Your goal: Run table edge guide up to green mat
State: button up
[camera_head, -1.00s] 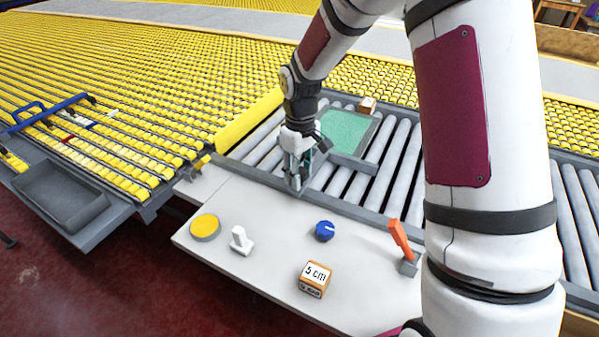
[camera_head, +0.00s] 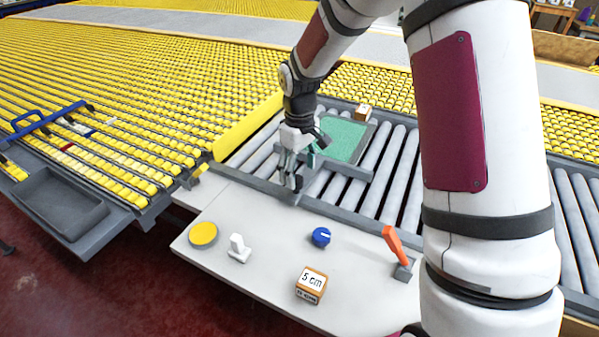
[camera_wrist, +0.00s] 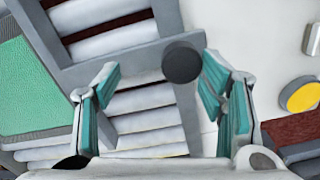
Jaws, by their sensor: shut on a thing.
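The green mat (camera_head: 345,138) lies flat on the grey rollers of the table; it also shows at the left of the wrist view (camera_wrist: 40,85). The table edge guide (camera_head: 350,170) is a grey bar with an arm toward the table's front rail. Its long bar runs along the mat's near edge, very close to it; I cannot tell if they touch. In the wrist view, the guide's arm (camera_wrist: 112,63) ends at a round dark knob (camera_wrist: 182,62).
The pale panel in front carries a yellow button (camera_head: 203,234), a white switch (camera_head: 239,249), a blue knob (camera_head: 321,237), an orange lever (camera_head: 394,244) and a block marked 5 cm (camera_head: 311,285). A small block (camera_head: 363,111) sits behind the mat.

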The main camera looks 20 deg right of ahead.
jog(key=shift+w+d+r+p, duration=0.1)
jog(key=shift+d+r+p, duration=0.15)
jog(key=shift+r, duration=0.3)
jog(key=shift+w+d+r+p, duration=0.1)
jog(key=shift+d+r+p, duration=0.1)
jog(key=shift+r, duration=0.35)
notch_tip(320, 180, up, 11)
jog(key=p, duration=0.5)
jog(key=shift+s+a+r, duration=0.15)
jog(key=shift+a, duration=0.2)
dwell(0.3)
notch_tip(320, 180, up, 12)
dwell(0.5)
